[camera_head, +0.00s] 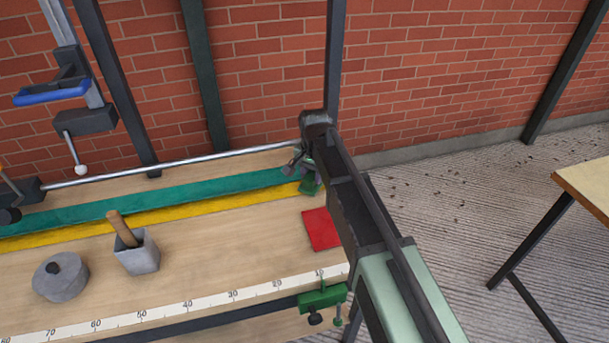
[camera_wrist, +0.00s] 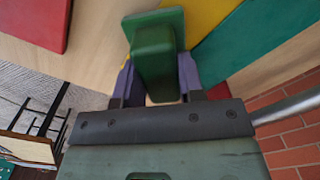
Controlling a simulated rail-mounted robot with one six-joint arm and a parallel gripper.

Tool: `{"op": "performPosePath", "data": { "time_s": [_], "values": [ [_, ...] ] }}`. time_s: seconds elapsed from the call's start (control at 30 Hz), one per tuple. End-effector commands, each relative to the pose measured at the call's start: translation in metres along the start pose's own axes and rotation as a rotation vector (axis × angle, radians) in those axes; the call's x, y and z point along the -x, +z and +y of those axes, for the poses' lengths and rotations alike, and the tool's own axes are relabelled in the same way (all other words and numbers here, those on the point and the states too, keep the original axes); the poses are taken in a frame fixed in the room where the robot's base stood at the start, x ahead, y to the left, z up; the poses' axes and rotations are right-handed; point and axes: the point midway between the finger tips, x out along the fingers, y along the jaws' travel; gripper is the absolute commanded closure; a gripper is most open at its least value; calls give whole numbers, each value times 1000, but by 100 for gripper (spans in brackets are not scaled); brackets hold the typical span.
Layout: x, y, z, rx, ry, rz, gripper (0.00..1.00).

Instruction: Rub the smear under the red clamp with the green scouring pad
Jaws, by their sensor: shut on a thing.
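My gripper (camera_head: 306,172) is over the right end of the workbench, near the ends of the teal and yellow strips. It is shut on a green block with a wider flat green base, which looks like the green scouring pad (camera_wrist: 156,55). In the wrist view the block sits between the two purple-grey fingers (camera_wrist: 155,75). A bit of the pad shows below the gripper in the head view (camera_head: 311,186). I cannot tell whether its base touches the bench. No red clamp and no smear can be made out in either view.
A red square (camera_head: 321,229) lies on the bench (camera_head: 205,245) beside my arm. A green clamp (camera_head: 322,298) grips the front edge by the ruler (camera_head: 190,305). A metal rail (camera_head: 180,164) runs behind.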

Motion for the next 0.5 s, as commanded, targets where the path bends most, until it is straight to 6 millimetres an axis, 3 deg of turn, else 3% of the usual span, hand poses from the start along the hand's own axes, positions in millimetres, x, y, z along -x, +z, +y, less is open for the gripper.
{"op": "performPosePath", "data": {
  "time_s": [0.27,0.5],
  "values": [
    [-1,-7,7,-2,1,1,83],
    [1,-25,25,-4,1,1,83]
  ]
}}
